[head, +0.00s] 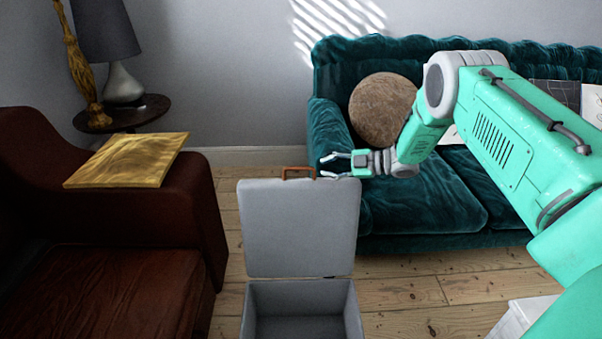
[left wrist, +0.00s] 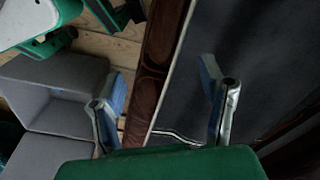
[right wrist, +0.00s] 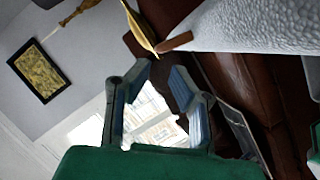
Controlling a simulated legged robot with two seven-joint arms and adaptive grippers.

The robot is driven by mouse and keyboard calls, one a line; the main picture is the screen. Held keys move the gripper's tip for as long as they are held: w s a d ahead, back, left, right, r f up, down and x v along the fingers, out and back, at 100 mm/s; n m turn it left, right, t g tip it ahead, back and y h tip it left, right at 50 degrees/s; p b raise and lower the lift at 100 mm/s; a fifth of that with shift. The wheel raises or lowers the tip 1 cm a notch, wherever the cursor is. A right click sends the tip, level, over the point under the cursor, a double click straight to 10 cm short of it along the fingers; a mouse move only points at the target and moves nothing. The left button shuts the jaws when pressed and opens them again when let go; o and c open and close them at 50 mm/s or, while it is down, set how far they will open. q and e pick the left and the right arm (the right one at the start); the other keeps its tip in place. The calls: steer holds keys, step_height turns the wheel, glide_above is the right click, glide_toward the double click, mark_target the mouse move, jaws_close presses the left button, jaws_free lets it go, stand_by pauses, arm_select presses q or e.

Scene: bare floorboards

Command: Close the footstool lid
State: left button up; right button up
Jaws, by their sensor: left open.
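The footstool is a grey box (head: 300,300) with its grey lid (head: 300,228) standing upright, open, at the far side. A brown handle (head: 298,170) sits on the lid's top edge. In the head view my right gripper (head: 328,166) is open and empty beside the lid's top right corner; I cannot tell if it touches. In the right wrist view the lid (right wrist: 260,24) and handle (right wrist: 174,42) show beyond the fingers (right wrist: 160,68). My left gripper (left wrist: 161,67) is open and empty in the left wrist view, with the grey box (left wrist: 62,85) to its left.
A dark red armchair (head: 190,215) with a gold-coloured panel (head: 128,160) on its arm stands left of the footstool. A teal sofa (head: 425,200) stands behind on the right. Bare floorboards (head: 400,292) lie right of the footstool. A side table (head: 140,112) holds a lamp (head: 122,82).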

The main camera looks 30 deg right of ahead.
mark_target(308, 169)
arm_select(q)
step_height(308, 169, down, 2)
steer(key=shift+f+b, duration=0.1)
steer(key=shift+b, duration=0.8)
arm_select(e)
steer(key=x, duration=0.8)
steer(key=shift+w+f, duration=0.1)
steer(key=shift+w, duration=0.05)
jaws_close()
